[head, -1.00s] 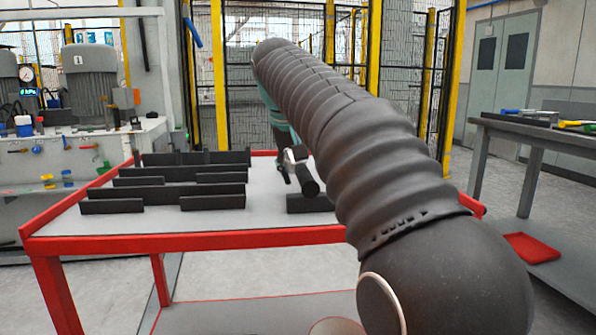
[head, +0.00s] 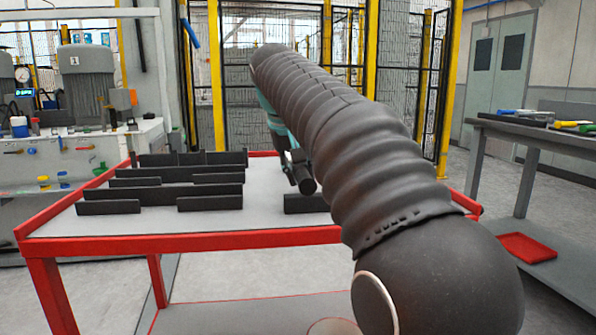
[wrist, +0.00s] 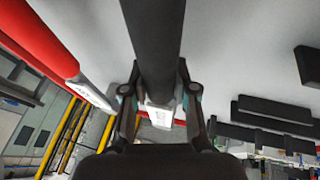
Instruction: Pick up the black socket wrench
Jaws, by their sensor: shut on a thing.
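The black socket wrench (wrist: 155,40) shows in the wrist view as a thick dark cylinder with a pale metal part (wrist: 158,115) between the fingers. My gripper (wrist: 158,92) is shut on it, one finger on each side. In the head view the wrench (head: 303,180) is a dark cylinder below my gripper (head: 290,158), over the right part of the table. My arm hides part of this area. I cannot tell how far the wrench is above the tabletop.
The red-rimmed table (head: 180,240) holds several black upright dividers (head: 190,190) on its left. A black block (head: 304,204) lies near the wrench. A grey bench with tools (head: 560,140) stands at the right, with a red tray (head: 528,247) below. A machine (head: 80,150) is at the left.

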